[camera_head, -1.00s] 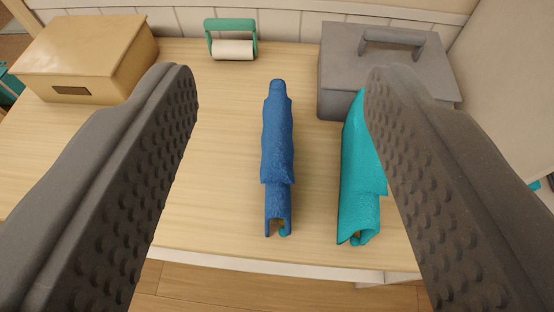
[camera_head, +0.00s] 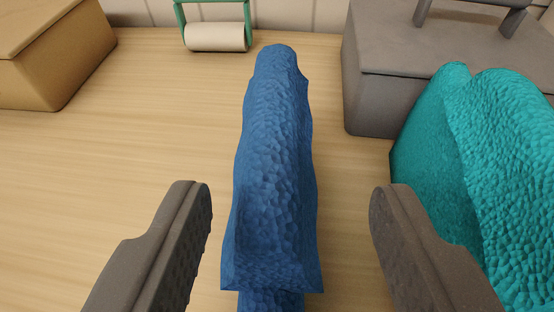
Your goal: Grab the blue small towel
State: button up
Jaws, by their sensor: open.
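The blue small towel (camera_head: 274,175) is draped in a long, narrow shape and stands out from the wooden tabletop. It runs from the upper middle of the view down to the bottom edge, where its near end is cut off. My gripper (camera_head: 290,190) is open, with one dark finger on each side of the towel.
A teal towel (camera_head: 495,170) stands close on the right, partly behind my right finger. A grey box with a handle (camera_head: 395,75) is at the upper right. A tan box (camera_head: 55,50) is upper left. A paper roll on a green holder (camera_head: 216,37) stands at the back. Bare wood lies left.

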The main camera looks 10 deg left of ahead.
aim_at(274, 148)
jog(key=shift+a+b+x, duration=0.2)
jog(key=shift+b+x, duration=0.05)
jog(key=shift+x, duration=1.3)
jog(key=shift+a+b+x, duration=0.25)
jog(key=shift+x, duration=1.3)
jog(key=shift+w+f, duration=0.25)
jog(key=shift+f, duration=0.05)
jog(key=shift+c, duration=0.3)
grip_shut()
